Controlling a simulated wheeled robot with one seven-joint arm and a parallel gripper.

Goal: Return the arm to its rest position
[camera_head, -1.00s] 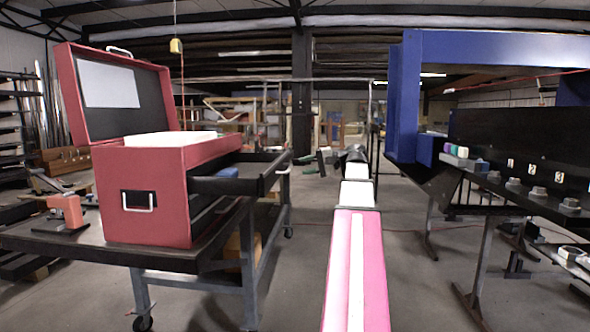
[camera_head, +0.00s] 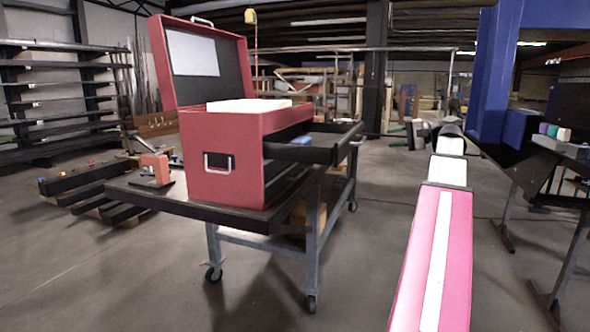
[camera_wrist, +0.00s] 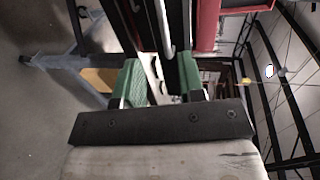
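My arm (camera_head: 436,250), pink and white, stretches forward from the lower right of the head view. My gripper (camera_head: 402,134) is small at its far end, to the right of the cart, with its green fingers toward the left. In the wrist view, my gripper (camera_wrist: 160,82) shows two green fingers held apart. Background shows between them and I see nothing gripped.
A red toolbox (camera_head: 235,165) with its lid up stands on a dark wheeled cart (camera_head: 160,200). A blue frame (camera_head: 490,75) and dark bench (camera_head: 515,165) stand at the right. A low pallet (camera_head: 85,190) lies at the left. Open floor lies in front.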

